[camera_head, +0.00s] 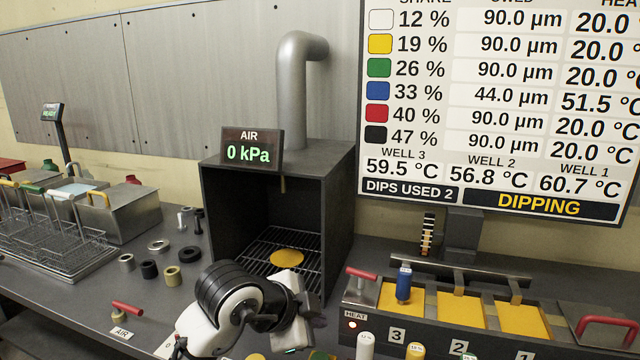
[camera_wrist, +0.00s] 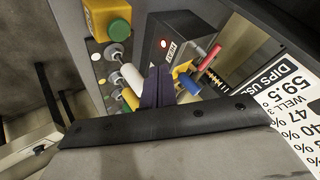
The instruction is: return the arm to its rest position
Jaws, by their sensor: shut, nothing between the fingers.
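My arm (camera_head: 240,305) shows at the bottom middle of the head view, bent in black and white links. It is in front of the open dark booth (camera_head: 345,170) and left of the heated wells. My gripper (camera_wrist: 158,72) shows in the wrist view as two dark fingers close together, shut with nothing between them. Past the fingers are the heater box (camera_wrist: 178,45) with its red light and a blue-handled piece (camera_wrist: 189,84). The gripper's fingertips cannot be made out in the head view.
The booth holds a yellow disc (camera_head: 287,258) on a wire rack. At right, the well block (camera_head: 350,310) has yellow wells, with a blue piece (camera_head: 404,283) at well 3. Several rings lie left of the booth. A red-handled tool (camera_head: 127,308) lies at the bench front. A large display (camera_head: 480,190) hangs above.

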